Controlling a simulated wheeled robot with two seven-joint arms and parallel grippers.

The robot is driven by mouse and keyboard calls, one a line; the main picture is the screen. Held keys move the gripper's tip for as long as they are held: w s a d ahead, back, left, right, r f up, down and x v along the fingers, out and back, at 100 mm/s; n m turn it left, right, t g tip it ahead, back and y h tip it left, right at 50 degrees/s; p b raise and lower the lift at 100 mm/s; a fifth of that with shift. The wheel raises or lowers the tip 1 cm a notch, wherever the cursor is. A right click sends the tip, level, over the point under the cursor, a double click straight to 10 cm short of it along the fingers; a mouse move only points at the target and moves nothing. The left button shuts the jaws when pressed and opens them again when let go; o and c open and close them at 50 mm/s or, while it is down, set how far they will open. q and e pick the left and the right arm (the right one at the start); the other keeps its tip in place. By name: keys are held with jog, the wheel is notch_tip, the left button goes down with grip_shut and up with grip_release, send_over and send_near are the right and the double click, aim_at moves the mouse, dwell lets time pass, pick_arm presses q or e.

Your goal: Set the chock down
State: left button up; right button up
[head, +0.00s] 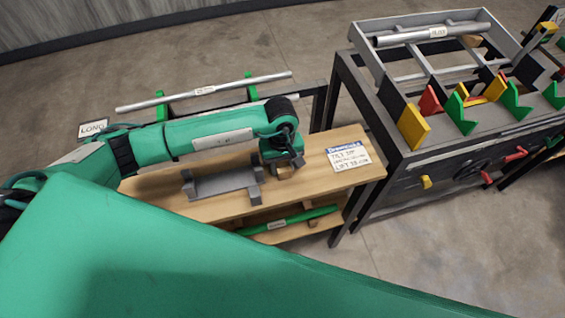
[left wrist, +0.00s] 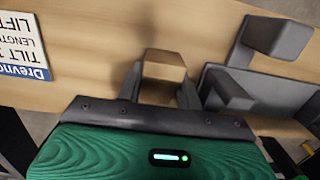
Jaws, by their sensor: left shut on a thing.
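The chock (left wrist: 163,72) is a small wooden block, brown on top. It sits between the dark fingers of my left gripper (left wrist: 160,92) in the left wrist view. In the head view my left gripper (head: 284,163) points down over the wooden bench top (head: 235,203), shut on the chock, which is mostly hidden there. The chock is very near or at the bench surface; I cannot tell whether it touches. A grey cradle (head: 222,183) stands on the bench to the left of the gripper, and it also shows at the right in the left wrist view (left wrist: 262,90). My right gripper is not in view.
A printed card (head: 348,156) lies on the bench right of the gripper. A long silver tube (head: 205,91) rests on green supports behind my arm. A green tube (head: 290,219) lies on the lower shelf. A dark-framed table (head: 425,150) with colored wedges stands to the right.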

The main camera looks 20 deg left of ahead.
pick_arm(q)
jog(key=shift+f+b, duration=0.2)
jog(key=shift+b, duration=0.15)
jog(key=o, duration=1)
jog(key=shift+r, duration=0.1)
